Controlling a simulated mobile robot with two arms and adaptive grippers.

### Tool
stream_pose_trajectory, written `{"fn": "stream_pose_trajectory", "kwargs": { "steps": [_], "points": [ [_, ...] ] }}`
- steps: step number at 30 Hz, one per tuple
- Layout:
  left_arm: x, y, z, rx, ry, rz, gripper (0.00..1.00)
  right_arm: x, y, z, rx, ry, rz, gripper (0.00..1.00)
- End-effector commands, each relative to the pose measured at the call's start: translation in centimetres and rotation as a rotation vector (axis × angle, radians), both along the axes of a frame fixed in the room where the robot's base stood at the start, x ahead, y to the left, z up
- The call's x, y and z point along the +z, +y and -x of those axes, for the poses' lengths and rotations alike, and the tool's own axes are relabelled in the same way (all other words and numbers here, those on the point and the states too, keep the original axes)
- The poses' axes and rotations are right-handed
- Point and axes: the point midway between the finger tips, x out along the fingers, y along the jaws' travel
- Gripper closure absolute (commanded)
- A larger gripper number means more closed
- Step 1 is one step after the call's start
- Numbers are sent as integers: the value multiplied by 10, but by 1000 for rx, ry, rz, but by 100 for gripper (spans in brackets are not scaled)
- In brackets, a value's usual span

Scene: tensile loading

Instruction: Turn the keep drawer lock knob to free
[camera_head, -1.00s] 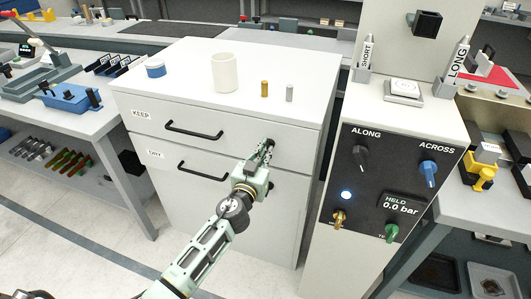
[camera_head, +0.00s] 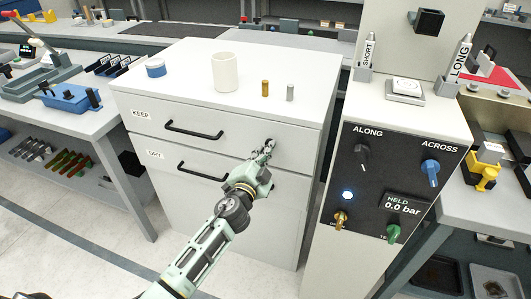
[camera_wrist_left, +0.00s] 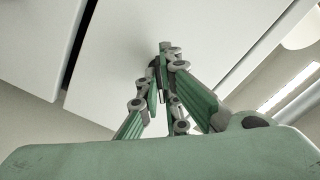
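The keep drawer (camera_head: 228,130) is the upper drawer of the white cabinet, with a KEEP label and a black bar handle (camera_head: 194,130). My left gripper (camera_head: 268,147) is at the right end of this drawer's front, where its lock knob sits. The gripper's fingers cover the knob, so its turn position is hidden in the head view. In the left wrist view the fingers (camera_wrist_left: 165,62) reach up to the white drawer front with their tips close together. I cannot tell whether they grip the knob. My right gripper is not in view.
A lower drawer (camera_head: 225,180) has its own handle. A white cup (camera_head: 225,72), a blue-and-white round tub (camera_head: 155,68) and two small cylinders stand on the cabinet top. A control panel (camera_head: 385,190) with several knobs stands close on the right.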

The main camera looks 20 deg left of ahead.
Motion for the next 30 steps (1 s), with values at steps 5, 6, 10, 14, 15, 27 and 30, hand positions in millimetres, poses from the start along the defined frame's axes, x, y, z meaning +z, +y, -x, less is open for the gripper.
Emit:
{"fn": "stream_pose_trajectory", "kwargs": {
  "steps": [5,6,10,14,15,27,30],
  "points": [
    [0,0,0,0,-4,-168,100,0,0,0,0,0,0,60],
    [0,0,0,0,-6,-206,100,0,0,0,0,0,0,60],
    [0,0,0,0,-9,-325,100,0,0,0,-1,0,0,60],
    [0,0,0,-1,-13,-434,100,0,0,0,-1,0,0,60],
    [0,0,0,-1,-14,-465,100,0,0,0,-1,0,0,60],
    [1,0,0,0,-21,-666,100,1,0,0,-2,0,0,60],
    [1,0,0,0,-22,-688,100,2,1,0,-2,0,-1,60]
  ]
}}
